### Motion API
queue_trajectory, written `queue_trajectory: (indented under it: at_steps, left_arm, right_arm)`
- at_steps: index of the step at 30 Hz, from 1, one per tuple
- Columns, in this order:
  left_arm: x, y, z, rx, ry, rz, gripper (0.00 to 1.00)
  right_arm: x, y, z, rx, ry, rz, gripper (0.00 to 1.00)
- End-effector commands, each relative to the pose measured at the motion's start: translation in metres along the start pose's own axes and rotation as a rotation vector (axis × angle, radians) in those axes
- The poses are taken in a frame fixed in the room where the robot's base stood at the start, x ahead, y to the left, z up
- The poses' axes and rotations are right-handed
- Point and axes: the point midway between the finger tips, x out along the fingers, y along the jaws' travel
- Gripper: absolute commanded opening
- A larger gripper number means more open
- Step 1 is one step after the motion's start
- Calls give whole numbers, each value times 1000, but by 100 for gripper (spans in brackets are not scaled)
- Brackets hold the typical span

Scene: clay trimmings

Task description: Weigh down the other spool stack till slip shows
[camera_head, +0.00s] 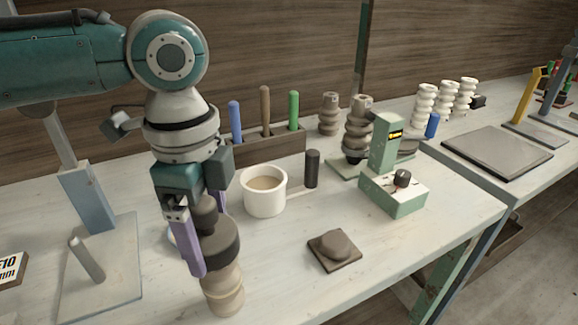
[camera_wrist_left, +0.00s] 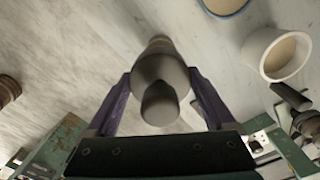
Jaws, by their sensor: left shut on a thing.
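My left gripper (camera_head: 209,240) is shut on a dark grey weight (camera_head: 222,244) with a knob on top, one purple finger on each side. The weight also shows between the fingers in the left wrist view (camera_wrist_left: 160,72). A tan spool stack (camera_head: 223,291) stands upright directly below the weight at the front of the bench; I cannot tell whether the weight rests fully on it. A brown spool stack (camera_head: 357,130) stands near the green tester (camera_head: 395,194) with a black knob. Another brown stack (camera_head: 330,114) stands behind. My right gripper is not in view.
A white cup (camera_head: 264,199) and a black cylinder (camera_head: 312,169) stand right of my gripper. A tool rack (camera_head: 275,147) is behind. A clay lump on a brown tile (camera_head: 334,252) lies at the front. Several white stacks (camera_head: 424,106) stand at the back right.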

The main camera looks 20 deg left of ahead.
Motion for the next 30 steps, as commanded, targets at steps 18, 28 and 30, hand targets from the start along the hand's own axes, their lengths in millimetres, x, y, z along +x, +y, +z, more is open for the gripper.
queue_trajectory:
  at_steps: [18, 28, 30]
  left_arm:
    - [2, -1, -1, 0, 2, -3, 0]
    - [6, -1, -1, 0, 3, -3, 0]
    - [7, -1, -1, 0, 3, -3, 0]
  right_arm:
    - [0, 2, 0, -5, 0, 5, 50]
    - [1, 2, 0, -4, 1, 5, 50]
    - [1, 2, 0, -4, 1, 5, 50]
